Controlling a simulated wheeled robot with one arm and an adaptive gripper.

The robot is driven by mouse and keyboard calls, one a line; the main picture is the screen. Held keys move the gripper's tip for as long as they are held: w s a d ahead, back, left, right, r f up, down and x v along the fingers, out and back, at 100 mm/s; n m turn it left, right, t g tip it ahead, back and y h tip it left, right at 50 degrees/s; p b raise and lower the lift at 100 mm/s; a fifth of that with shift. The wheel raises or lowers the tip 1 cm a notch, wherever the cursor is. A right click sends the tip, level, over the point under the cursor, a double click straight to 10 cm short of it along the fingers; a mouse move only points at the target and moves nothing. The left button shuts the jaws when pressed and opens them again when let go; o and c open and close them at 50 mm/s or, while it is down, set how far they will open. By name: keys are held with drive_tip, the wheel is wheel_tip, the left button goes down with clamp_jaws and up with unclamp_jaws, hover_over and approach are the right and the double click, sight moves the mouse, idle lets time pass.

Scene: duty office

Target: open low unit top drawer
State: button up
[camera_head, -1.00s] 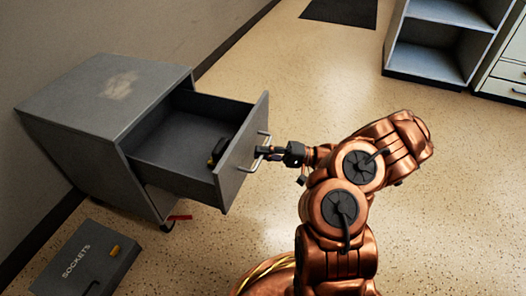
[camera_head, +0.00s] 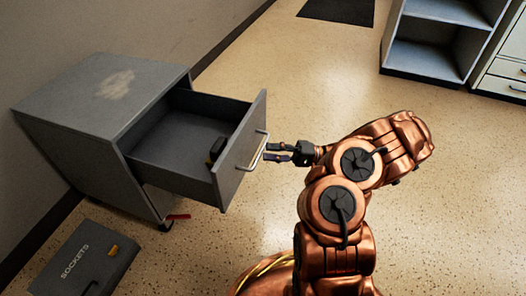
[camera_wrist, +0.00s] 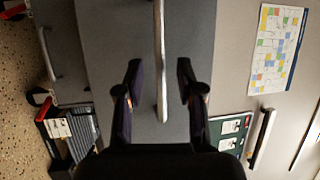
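The grey low unit (camera_head: 90,95) stands against the wall at the left in the head view. Its top drawer (camera_head: 240,150) is pulled well out, with a small dark object (camera_head: 217,149) inside near the front. The drawer's bar handle (camera_head: 255,152) is on its front panel and also shows in the wrist view (camera_wrist: 160,70), running between my fingers. My gripper (camera_head: 272,153) is in front of the handle. In the wrist view my gripper (camera_wrist: 158,85) has its fingers spread, with gaps on both sides of the handle.
A dark case marked SOCKETS (camera_head: 85,262) lies on the floor at the lower left. A red item (camera_head: 178,217) is at the unit's foot. An open shelf (camera_head: 430,45) and a drawer cabinet (camera_head: 505,75) stand at the upper right. The floor between is clear.

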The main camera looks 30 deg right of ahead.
drive_tip(key=v, duration=0.8)
drive_tip(key=shift+d, duration=0.15)
drive_tip(key=shift+s, duration=0.15)
drive_tip(key=s+a+r+n+g+h+p, duration=0.1)
drive_tip(key=a+r+n+g+p, duration=0.2)
drive_tip(key=a+r+g+p, duration=0.65)
drive_tip(key=s+a+r+n+g+h+p, duration=0.1)
drive_tip(key=a+r+n+g+p, duration=0.3)
drive_tip(key=a+r, duration=1)
drive_tip(key=s+a+r+h+p, duration=0.25)
drive_tip(key=s+r+p, duration=0.2)
drive_tip(key=r, duration=0.35)
drive_tip(key=s+a+r+h+p, duration=0.1)
drive_tip(key=s+r+h+p, duration=0.3)
drive_tip(key=r+p, duration=0.3)
drive_tip(key=s+d+r+m+t+h+p, duration=0.1)
drive_tip(key=s+d+r+h+p, duration=0.2)
drive_tip(key=s+r+h+p, duration=0.2)
drive_tip(key=s+d+r+m+t+h+p, duration=0.2)
drive_tip(key=s+d+r+h+p, duration=0.1)
drive_tip(key=s+r+p, duration=0.6)
wheel_tip(320, 180, up, 3)
drive_tip(key=h+p, duration=0.1)
drive_tip(key=p, duration=0.2)
drive_tip(key=shift+s+d+h, duration=0.3)
drive_tip(key=shift+d+h, duration=0.05)
